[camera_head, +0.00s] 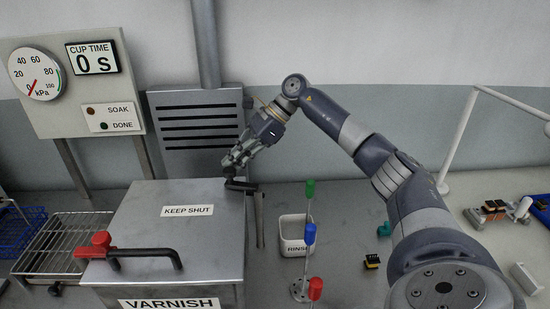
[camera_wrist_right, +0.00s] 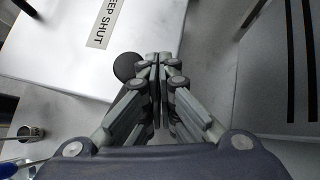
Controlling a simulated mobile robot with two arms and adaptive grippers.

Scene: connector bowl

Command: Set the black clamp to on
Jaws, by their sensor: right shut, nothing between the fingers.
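The black clamp (camera_head: 243,186) sits at the back right corner of the grey metal box (camera_head: 150,225) marked KEEP SHUT and VARNISH. A dark bar (camera_head: 260,220) hangs at the box's right side beside it. My right gripper (camera_head: 230,166) is shut and empty, with its fingertips right at the clamp's knob end. In the right wrist view, a round black knob (camera_wrist_right: 126,66) shows just left of the shut fingertips (camera_wrist_right: 157,58), partly hidden by them; whether they touch it I cannot tell. My left gripper is not in view.
A wire rack (camera_head: 60,245) is left. A gauge panel (camera_head: 75,85) stands behind.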

